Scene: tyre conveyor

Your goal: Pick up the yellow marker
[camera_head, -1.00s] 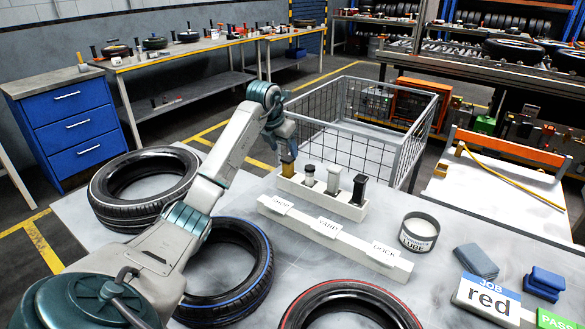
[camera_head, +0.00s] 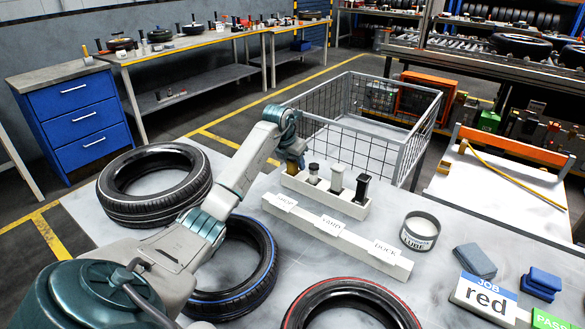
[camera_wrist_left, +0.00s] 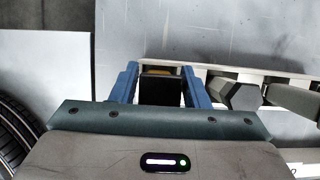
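The yellow marker (camera_head: 292,167) stands at the left end of the white block rack (camera_head: 325,198), mostly hidden by my left gripper in the head view. My left gripper (camera_head: 292,160) is over it, pointing down. In the left wrist view, the two blue fingers (camera_wrist_left: 161,82) stand on either side of a dark-topped piece (camera_wrist_left: 161,92) with a bit of yellow beyond it. The fingers look open around it, with narrow gaps. My right gripper is not in view.
A white, a grey and a black marker (camera_head: 362,187) stand in the same rack. A labelled white strip (camera_head: 335,237) lies in front. Tyres (camera_head: 155,184) lie to the left and front. A lube tin (camera_head: 420,232) and a wire basket (camera_head: 360,125) are close by.

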